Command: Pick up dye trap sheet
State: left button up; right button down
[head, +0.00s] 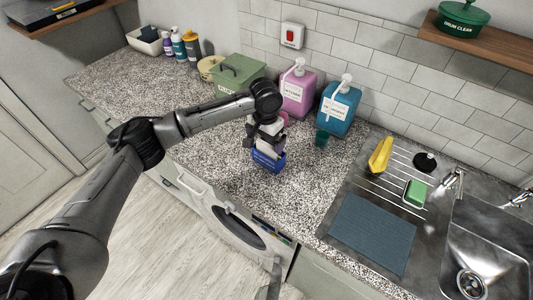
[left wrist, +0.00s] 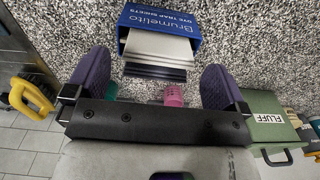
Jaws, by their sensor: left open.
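The dye trap sheets (left wrist: 158,48) are a stack of pale and dark sheets sticking out of the open end of a blue box (left wrist: 185,22) lettered "Brumelito dye trap sheets". In the head view the blue box (head: 268,162) stands on the speckled counter near its front edge. My left gripper (left wrist: 155,82) is open and empty. Its two purple fingers lie on either side of the sheets' protruding end, apart from them.
A green lidded bin (head: 238,73) is to the left. The sink with a drying mat (head: 372,232) is to the right. Counter left and right of the box is clear.

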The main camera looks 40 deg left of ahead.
aim_at(266, 144)
pick_arm(q)
jog(key=shift+w+f+p, duration=0.15)
jog(key=shift+f+p, duration=0.3)
jog(key=shift+f, duration=0.75)
jog(key=shift+w+f+p, duration=0.15)
jog(key=shift+f+p, duration=0.25)
jog(key=shift+f, duration=0.75)
jog(key=shift+a+f, duration=0.1)
jog(key=shift+f, duration=0.45)
jog(key=shift+c, duration=0.3)
